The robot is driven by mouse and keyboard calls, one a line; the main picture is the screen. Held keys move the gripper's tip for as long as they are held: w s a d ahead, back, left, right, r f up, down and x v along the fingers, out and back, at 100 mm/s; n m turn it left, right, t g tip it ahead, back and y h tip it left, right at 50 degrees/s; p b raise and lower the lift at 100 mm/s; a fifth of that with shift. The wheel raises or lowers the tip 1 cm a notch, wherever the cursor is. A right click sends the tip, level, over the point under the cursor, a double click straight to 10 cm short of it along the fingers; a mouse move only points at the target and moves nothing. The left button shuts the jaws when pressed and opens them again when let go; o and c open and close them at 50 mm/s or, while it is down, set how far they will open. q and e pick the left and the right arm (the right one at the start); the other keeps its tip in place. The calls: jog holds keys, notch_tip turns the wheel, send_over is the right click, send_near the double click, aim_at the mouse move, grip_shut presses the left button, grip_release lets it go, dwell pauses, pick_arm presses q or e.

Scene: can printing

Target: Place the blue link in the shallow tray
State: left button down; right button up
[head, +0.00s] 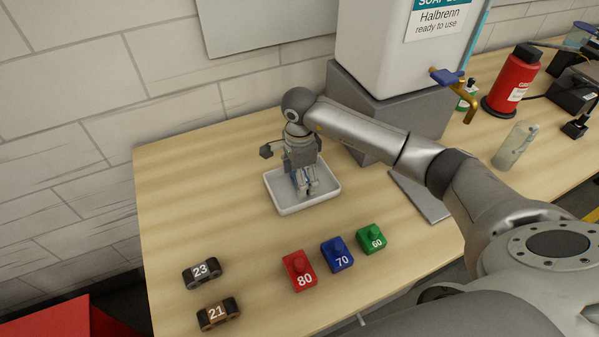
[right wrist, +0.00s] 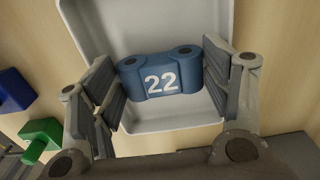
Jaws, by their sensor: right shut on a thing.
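The blue link marked 22 (right wrist: 162,75) is between the two fingers of my right gripper (right wrist: 165,88) in the right wrist view. The white shallow tray (right wrist: 185,122) lies beneath it. In the head view the tray (head: 287,209) sits on the wooden table near the wall, and my right gripper (head: 306,186) points down into it. The gripper is shut on the blue link, over the inside of the tray. Whether the link touches the tray floor is unclear. In the head view the fingers mostly hide the link. My left gripper is not in view.
Two dark links, 23 (head: 202,272) and 21 (head: 218,313), lie at the front left. Red (head: 300,271), blue (head: 337,254) and green (head: 371,239) numbered blocks stand before the tray. A large white container (head: 390,50) on a grey stand (head: 405,110) is behind my arm.

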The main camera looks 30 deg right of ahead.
jog(key=shift+f, duration=0.2)
jog(key=shift+f+b, duration=0.2)
jog(key=shift+b, duration=0.1)
jog(key=o, duration=1.1)
jog(key=shift+r, duration=0.1)
jog(key=shift+r, duration=0.1)
